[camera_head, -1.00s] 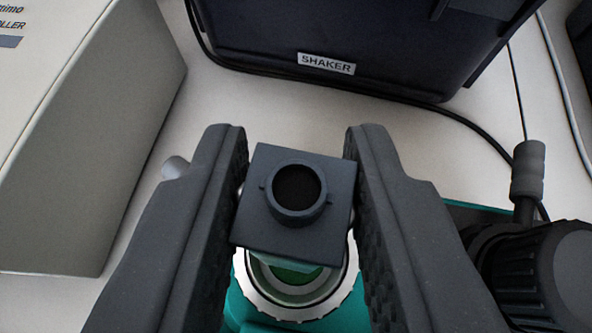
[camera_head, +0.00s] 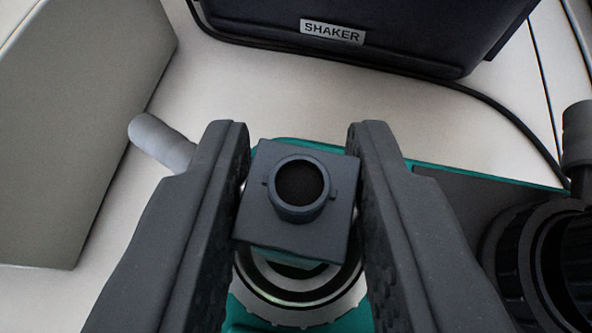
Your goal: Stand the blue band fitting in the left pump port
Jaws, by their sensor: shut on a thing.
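My gripper (camera_head: 301,195) is shut on a fitting, one finger on each side. The fitting (camera_head: 262,222) shows from above as a dark square plate with a round, hollow collar. Its lower body is mostly hidden by the plate and no blue band can be made out. Just below it in the picture is a silver-ringed port (camera_head: 304,311) on the teal pump (camera_head: 243,318). The plate covers the far part of this port. I cannot tell whether the fitting's lower end touches or enters the port.
A dark ribbed port (camera_head: 512,255) stands to the right. A dark shaker box (camera_head: 400,50) is at the back, with a black cable (camera_head: 500,110) before it. A beige box (camera_head: 80,130) is at the left. A grey stub (camera_head: 160,142) sits by the left finger.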

